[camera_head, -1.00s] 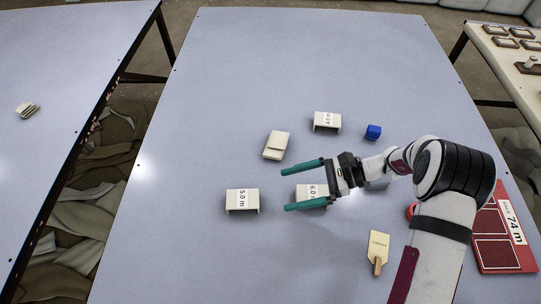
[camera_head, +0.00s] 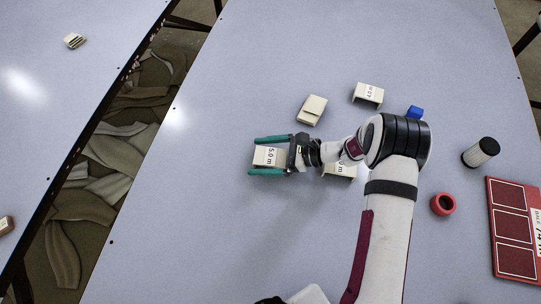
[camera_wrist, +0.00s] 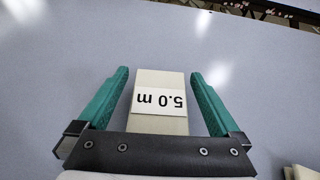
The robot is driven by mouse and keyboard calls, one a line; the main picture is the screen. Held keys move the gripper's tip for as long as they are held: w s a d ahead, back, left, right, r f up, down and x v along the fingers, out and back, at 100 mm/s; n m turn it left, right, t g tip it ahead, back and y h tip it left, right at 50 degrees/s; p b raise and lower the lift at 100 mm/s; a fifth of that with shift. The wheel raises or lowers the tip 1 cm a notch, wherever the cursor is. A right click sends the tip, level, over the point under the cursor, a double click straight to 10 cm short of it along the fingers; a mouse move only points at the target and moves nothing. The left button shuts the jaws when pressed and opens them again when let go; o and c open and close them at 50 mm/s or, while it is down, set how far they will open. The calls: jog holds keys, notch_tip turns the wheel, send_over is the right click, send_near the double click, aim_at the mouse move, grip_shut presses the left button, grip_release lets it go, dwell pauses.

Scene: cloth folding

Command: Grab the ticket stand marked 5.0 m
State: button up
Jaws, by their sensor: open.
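The cream ticket stand marked 5.0 m (camera_head: 268,157) stands on the table in the head view. It also shows in the wrist view (camera_wrist: 160,101), its label upside down there. My gripper (camera_head: 268,155) is open, with its teal fingers on either side of the stand. In the wrist view the gripper (camera_wrist: 160,92) has a visible gap between each finger and the stand, and the fingers do not touch it. Part of the stand's right end is close to the gripper's palm.
Another stand (camera_head: 340,171) is partly hidden behind my wrist. A red ring (camera_head: 443,204), a dark cylinder (camera_head: 480,153) and a red board (camera_head: 513,230) are at right. The table's left side is clear.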

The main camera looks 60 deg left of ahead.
jog(key=c, duration=1.3)
jog(key=shift+c, duration=0.2)
